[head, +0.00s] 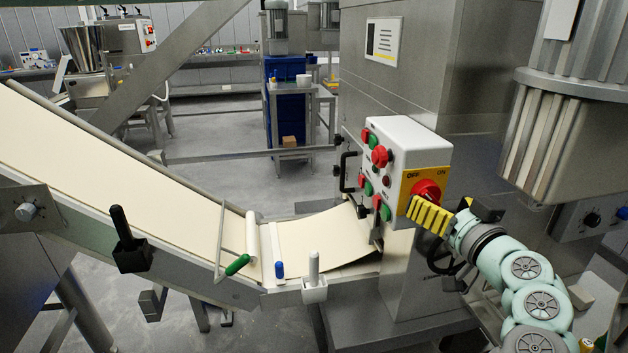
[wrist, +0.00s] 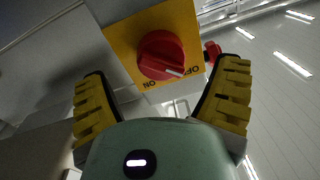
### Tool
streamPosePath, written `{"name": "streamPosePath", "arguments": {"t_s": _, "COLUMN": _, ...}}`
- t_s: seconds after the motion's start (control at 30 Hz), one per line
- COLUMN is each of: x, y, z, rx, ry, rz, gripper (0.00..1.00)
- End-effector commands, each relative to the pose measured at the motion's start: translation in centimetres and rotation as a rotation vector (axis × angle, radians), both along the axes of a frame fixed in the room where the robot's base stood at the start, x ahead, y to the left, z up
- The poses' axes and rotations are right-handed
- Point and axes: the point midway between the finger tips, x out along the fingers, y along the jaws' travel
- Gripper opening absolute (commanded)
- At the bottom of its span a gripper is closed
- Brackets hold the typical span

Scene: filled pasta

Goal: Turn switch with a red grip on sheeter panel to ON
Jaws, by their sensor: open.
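The switch with a red grip (head: 427,189) sits on a yellow plate with OFF and ON marks, on the face of the white sheeter panel box (head: 405,140). In the wrist view, the red grip (wrist: 160,54) is round, and its white mark points toward OFF. My gripper (head: 425,213) is in front of the switch, and its yellow fingers partly cover the switch in the head view. In the wrist view, my gripper (wrist: 165,72) is open, with one finger on each side of the grip and clear gaps. No contact shows.
Red and green buttons (head: 380,157) cover the left side of the panel box. A pale dough belt (head: 180,190) slopes down at the left. A steel cabinet (head: 400,75) stands behind the panel, and a grey machine housing (head: 565,120) is at the right.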

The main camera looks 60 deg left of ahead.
Motion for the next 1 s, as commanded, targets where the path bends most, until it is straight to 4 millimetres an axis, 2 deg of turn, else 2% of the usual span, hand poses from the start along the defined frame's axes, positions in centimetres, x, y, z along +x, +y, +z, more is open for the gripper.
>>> {"name": "streamPosePath", "arguments": {"t_s": 0.1, "x": 0.2, "y": 1.6, "z": 0.2, "rx": 0.0, "ry": 0.002, "rz": 0.008, "gripper": 0.88}}
{"name": "streamPosePath", "arguments": {"t_s": 0.3, "x": 0.7, "y": 2.8, "z": 0.1, "rx": 0.0, "ry": -0.002, "rz": 0.007, "gripper": 0.88}}
{"name": "streamPosePath", "arguments": {"t_s": 0.7, "x": 0.8, "y": 3.1, "z": 0.0, "rx": -0.001, "ry": -0.001, "rz": 0.004, "gripper": 0.87}}
{"name": "streamPosePath", "arguments": {"t_s": 1.0, "x": 0.9, "y": 3.0, "z": 0.0, "rx": 0.0, "ry": 0.0, "rz": 0.003, "gripper": 0.56}}
